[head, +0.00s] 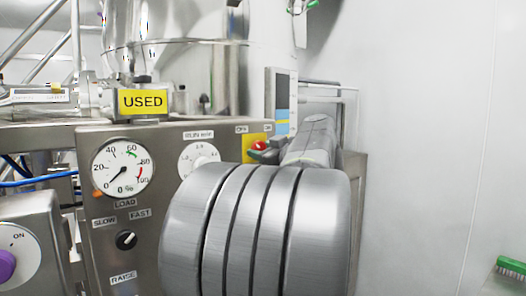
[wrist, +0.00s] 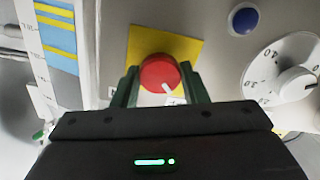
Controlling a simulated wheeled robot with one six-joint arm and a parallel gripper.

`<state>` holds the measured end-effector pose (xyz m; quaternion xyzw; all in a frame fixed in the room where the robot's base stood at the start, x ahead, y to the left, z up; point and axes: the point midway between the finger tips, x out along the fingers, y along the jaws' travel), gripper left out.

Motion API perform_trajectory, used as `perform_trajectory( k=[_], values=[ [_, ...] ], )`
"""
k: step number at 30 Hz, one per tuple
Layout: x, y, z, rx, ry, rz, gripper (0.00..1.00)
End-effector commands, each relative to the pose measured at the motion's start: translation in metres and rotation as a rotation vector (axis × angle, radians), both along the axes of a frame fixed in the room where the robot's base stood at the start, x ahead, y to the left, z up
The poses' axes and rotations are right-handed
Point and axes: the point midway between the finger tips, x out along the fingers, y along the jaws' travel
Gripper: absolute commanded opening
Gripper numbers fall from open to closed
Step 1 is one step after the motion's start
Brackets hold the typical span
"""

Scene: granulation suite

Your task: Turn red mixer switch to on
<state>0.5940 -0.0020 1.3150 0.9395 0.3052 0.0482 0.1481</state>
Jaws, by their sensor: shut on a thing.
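The red mixer switch (wrist: 160,73) is a round red knob with a white pointer line, on a yellow square plate (wrist: 192,50). In the wrist view the two dark green fingers of my gripper (wrist: 160,84) stand on either side of the knob and are shut on it. The white pointer line slants toward the lower right of that view. In the head view the red switch (head: 260,146) shows on its yellow plate under small OFF and ON labels. My arm hides much of the panel to its right and below.
The steel panel (head: 110,232) carries a white load gauge (head: 123,168), a white dial (head: 199,161) and a black slow/fast knob (head: 126,240). A purple knob (head: 5,264) is at the lower left. In the wrist view a blue button (wrist: 243,18) and a white dial (wrist: 290,72) lie to the right.

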Motion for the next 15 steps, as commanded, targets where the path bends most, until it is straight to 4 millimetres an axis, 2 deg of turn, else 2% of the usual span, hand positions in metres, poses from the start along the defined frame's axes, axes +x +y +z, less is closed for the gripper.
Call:
perform_trajectory(
  k=[8, 15],
  values=[
    [-0.0002, 0.0, -0.0015, 0.053, 0.038, 0.0, 0.17],
    [-0.0003, 0.0, -0.0027, 0.187, 0.136, 0.0, 0.17]
  ],
)
